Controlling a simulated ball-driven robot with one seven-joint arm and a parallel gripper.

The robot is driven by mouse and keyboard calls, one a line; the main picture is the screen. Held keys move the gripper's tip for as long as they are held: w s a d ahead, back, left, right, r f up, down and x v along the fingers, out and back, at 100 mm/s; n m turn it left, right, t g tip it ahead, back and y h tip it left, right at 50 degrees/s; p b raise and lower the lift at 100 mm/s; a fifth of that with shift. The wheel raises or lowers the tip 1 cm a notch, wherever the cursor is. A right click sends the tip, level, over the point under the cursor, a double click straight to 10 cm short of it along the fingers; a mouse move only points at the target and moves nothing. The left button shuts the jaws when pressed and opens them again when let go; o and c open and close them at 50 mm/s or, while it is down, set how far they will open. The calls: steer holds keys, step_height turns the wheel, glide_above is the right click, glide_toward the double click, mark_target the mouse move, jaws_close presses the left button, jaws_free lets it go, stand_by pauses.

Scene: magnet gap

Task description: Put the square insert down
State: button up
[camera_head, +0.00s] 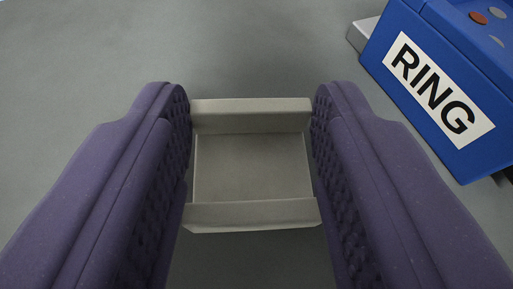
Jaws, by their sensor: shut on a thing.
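The square insert (252,216) is a light grey piece with raised bars at its far and near edges and a flat recessed middle. It sits in the centre of the head camera view. My gripper (252,112) has two purple, textured fingers, one on each side of the insert. The fingers are shut on its left and right sides. The insert's underside is hidden, and I cannot tell how far it is above the grey surface.
A blue box (436,84) with a white label reading "RING" stands at the upper right. Small round discs show on its top, one of them orange-brown. A light grey block (361,34) shows at its left side. The grey surface (110,60) at the upper left is clear.

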steer(key=o, duration=1.3)
